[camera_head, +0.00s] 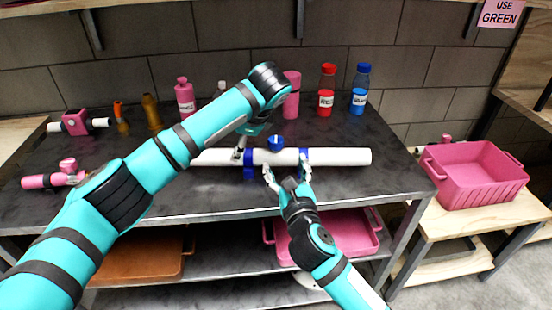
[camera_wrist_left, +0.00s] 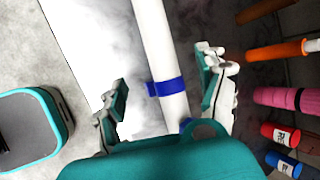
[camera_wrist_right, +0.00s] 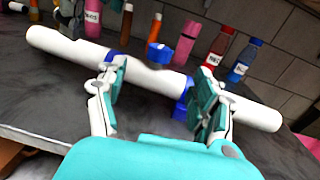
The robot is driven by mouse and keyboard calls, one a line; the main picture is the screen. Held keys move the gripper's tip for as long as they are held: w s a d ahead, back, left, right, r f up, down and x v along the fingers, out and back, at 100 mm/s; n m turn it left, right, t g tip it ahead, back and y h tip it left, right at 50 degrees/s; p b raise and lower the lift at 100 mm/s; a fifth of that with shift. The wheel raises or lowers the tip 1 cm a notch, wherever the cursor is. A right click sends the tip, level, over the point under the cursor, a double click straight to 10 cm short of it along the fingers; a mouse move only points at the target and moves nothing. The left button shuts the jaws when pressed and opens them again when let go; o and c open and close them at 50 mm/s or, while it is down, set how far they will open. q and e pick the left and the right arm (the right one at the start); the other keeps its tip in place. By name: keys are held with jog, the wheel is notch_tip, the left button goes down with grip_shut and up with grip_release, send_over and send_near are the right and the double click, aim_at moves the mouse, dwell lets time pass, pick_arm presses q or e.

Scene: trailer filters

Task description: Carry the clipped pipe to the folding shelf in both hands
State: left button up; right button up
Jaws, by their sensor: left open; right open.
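The white pipe (camera_head: 342,156) lies across the dark worktop (camera_head: 400,178), with blue clips around it and a blue fitting (camera_head: 276,142) at its middle. My left gripper (camera_head: 243,146) is open over the pipe near the left clip. In the left wrist view the pipe (camera_wrist_left: 155,40) and a blue clip (camera_wrist_left: 165,88) lie between its spread fingers. My right gripper (camera_head: 285,178) is open at the pipe's front side near the right clip (camera_head: 303,155). In the right wrist view the pipe (camera_wrist_right: 65,47) passes across its parted fingertips; contact is unclear. I cannot tell which surface is the folding shelf.
Bottles, including a red one (camera_head: 326,90) and a blue one (camera_head: 360,90), stand behind the pipe. Pink fittings (camera_head: 55,178) lie at the left. A pink crate (camera_head: 480,180) sits on a light wooden bench (camera_head: 440,222) at right. Trays (camera_head: 372,245) lie below the worktop.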

aim_at(277, 147)
pick_arm(q)
jog(key=x, duration=1.1)
jog(key=shift+w+f, duration=0.1)
jog(key=shift+f, duration=0.15)
pick_arm(e)
jog(key=w, duration=0.3)
jog(key=w+a, duration=0.1)
jog(key=w, duration=0.3)
jog(key=w+a, duration=0.1)
jog(key=w, duration=0.3)
jog(key=shift+w, duration=0.1)
pick_arm(q)
jog(key=c, duration=1.5)
pick_arm(e)
grip_shut()
pick_arm(q)
grip_shut()
jog(key=shift+a+r, duration=0.1)
